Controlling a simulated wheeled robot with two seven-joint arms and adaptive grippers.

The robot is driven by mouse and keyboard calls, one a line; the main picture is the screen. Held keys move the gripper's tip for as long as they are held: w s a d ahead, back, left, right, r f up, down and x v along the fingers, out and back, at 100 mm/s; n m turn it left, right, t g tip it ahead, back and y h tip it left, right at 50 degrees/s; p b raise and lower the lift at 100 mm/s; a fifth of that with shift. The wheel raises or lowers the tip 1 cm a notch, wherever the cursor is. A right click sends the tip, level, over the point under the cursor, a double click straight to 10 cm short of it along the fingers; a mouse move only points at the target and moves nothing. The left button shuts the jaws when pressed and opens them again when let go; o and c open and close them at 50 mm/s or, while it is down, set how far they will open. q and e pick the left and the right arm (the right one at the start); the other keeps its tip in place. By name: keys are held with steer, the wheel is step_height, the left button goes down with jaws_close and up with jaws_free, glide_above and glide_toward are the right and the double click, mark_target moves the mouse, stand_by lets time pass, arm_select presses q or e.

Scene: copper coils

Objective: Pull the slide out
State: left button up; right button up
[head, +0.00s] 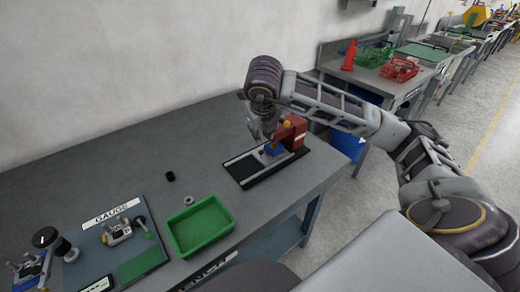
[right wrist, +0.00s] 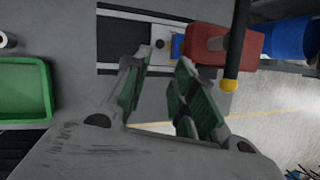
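A fixture with a black base (head: 258,172) and a pale lengthwise rail sits near the right end of the grey table. On it are a blue block (head: 274,149) and a red block (head: 292,132). In the right wrist view, a small grey piece with a dark round spot (right wrist: 160,44) lies beside the blue part (right wrist: 178,46) and red block (right wrist: 222,44). I cannot tell for sure which piece is the slide. My right gripper (right wrist: 163,66) is open, its green-padded fingers apart and empty, just short of the grey piece. It hangs above the fixture in the head view. My left gripper is out of view.
A green tray (head: 200,228), a small black cylinder (head: 170,176) and a light ring (head: 188,199) lie left of the fixture. A gauge board (head: 138,262) is further left. A yellow-tipped dark rod (right wrist: 229,84) crosses the red block in the right wrist view.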

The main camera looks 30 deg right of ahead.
mark_target(261, 152)
steer(key=shift+x, duration=6.95)
steer(key=shift+c, duration=0.3)
jaws_close()
